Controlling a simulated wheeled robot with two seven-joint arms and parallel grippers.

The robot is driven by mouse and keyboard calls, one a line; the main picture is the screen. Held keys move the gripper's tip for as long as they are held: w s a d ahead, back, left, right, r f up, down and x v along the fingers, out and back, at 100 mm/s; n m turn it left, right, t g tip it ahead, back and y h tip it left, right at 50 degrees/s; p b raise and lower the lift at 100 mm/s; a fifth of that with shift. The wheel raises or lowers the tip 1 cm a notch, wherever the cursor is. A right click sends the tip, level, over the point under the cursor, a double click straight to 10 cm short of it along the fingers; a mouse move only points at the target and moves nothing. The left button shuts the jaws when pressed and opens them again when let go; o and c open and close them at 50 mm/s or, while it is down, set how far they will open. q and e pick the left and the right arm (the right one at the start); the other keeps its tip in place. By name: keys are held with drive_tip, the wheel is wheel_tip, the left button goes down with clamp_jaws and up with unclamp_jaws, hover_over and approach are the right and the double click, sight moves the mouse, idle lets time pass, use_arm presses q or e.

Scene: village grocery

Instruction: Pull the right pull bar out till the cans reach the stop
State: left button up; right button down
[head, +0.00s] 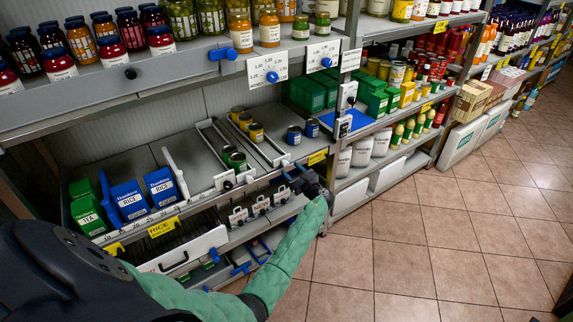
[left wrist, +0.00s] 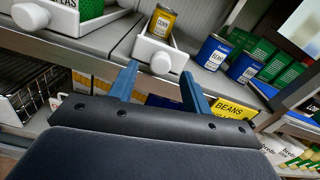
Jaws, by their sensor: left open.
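The right pull bar (left wrist: 150,45) is a white channel with a round white knob (left wrist: 160,63) on its front, in the left wrist view. A yellow corn can (left wrist: 163,21) stands in it near the front. Contact cannot be told. My right gripper is not in view.
The neighbouring channel with green pea cans (head: 238,161) and its own knob (left wrist: 30,16) is to the left. Two blue bean cans (head: 293,134) stand to the right. A shelf with jars (head: 130,30) hangs above. Wire baskets (left wrist: 22,92) lie below. The tiled floor (head: 440,230) is clear.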

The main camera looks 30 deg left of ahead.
sight(287, 166)
use_arm(q)
drive_tip(key=shift+p+x, duration=0.55)
drive_tip(key=shift+x, duration=1.6)
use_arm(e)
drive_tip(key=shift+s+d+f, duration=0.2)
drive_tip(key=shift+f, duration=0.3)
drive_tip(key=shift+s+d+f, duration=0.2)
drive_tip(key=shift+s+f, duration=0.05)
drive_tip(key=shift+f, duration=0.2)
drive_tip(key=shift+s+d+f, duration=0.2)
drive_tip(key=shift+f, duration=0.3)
use_arm(q)
drive_tip(key=shift+d, duration=0.1)
clamp_jaws()
drive_tip(key=shift+d, duration=0.1)
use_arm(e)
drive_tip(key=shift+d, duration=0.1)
